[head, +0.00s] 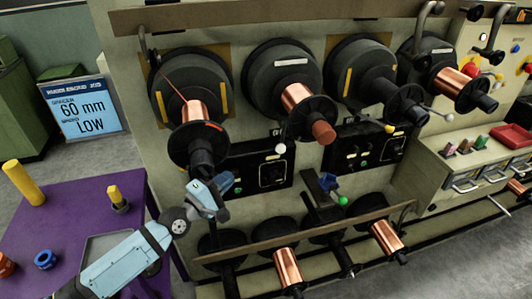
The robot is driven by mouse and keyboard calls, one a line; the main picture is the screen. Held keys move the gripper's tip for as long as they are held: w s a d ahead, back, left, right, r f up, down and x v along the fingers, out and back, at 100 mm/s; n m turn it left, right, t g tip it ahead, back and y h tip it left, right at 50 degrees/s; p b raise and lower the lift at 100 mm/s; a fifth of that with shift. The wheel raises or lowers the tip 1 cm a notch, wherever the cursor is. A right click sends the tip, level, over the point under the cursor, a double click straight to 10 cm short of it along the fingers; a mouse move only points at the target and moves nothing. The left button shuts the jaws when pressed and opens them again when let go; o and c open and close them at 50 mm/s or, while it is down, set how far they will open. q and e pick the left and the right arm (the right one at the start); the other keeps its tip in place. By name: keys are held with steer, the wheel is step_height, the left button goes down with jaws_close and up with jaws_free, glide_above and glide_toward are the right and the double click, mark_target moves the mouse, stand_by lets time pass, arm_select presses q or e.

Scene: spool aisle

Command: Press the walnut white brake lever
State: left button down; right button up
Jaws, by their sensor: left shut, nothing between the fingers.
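A lever with a white ball knob (281,148) hangs below the second upper spool. Another pale knob (449,117) shows at the right, below the far right spool. I cannot tell which is the walnut one. My left gripper (224,192) is shut and empty. In the picture it is left of and below the nearer white knob, apart from it, in front of the lower left of the machine. My right gripper is not in view.
A yellow knob (389,129) and a green knob (343,200) show on the machine. Copper spools (298,98) stick out above and below. A purple table (62,205) with a yellow peg (24,182) stands left. A sign (84,108) reads 60 mm LOW.

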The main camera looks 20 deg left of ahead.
arm_select(q)
steer(key=shift+s+d, duration=0.1)
steer(key=p, duration=0.4)
glide_toward(282, 138)
steer(key=w+d, duration=0.2)
steer(key=shift+a, duration=0.2)
steer(key=shift+d, duration=0.1)
